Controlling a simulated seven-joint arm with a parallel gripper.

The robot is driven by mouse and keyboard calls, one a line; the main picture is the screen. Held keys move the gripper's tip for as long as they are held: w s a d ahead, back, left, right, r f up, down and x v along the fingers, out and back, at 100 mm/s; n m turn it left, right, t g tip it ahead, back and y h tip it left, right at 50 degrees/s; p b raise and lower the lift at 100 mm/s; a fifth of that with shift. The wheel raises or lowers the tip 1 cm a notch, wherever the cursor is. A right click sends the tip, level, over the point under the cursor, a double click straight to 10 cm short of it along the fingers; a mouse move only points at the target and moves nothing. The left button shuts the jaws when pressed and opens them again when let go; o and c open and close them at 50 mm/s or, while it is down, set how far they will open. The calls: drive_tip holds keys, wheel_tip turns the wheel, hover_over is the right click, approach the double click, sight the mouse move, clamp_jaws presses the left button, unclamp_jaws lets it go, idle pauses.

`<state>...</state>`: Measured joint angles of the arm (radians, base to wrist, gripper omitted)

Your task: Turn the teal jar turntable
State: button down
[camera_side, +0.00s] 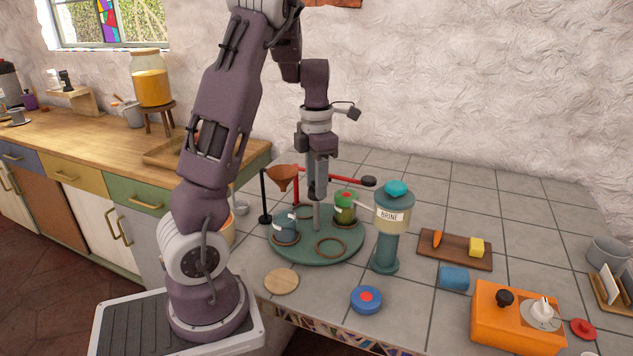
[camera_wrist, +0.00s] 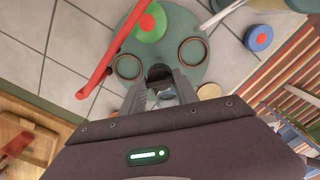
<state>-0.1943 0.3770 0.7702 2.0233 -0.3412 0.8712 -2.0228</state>
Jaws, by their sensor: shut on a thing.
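The teal turntable (camera_side: 300,253) lies on the tiled counter and carries a blue-grey jar (camera_side: 285,228), a green jar (camera_side: 344,208) with a red-marked lid, and empty ring seats (camera_side: 331,247). A grey post rises from its middle. My gripper (camera_side: 316,193) points straight down and is shut on the dark knob at the top of the post. In the wrist view the knob (camera_wrist: 160,73) sits between the fingertips above the turntable (camera_wrist: 184,30). The green jar (camera_wrist: 151,22) is beyond it; the blue-grey jar is mostly hidden by the fingers.
A red lever (camera_side: 340,176) reaches behind my gripper. A copper funnel (camera_side: 283,176) stands left of it. The teal BRINE dispenser (camera_side: 385,250) stands close on the turntable's right. A blue-red disc (camera_side: 366,299) and a wooden disc (camera_side: 281,281) lie in front.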

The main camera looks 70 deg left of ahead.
drive_tip(key=shift+n, duration=2.2)
drive_tip(key=shift+w+n, duration=0.1)
drive_tip(key=shift+n, duration=2)
drive_tip(key=c, duration=0.9)
unclamp_jaws()
wheel_tip(320, 180, up, 8)
drive_tip(key=shift+r, duration=0.1)
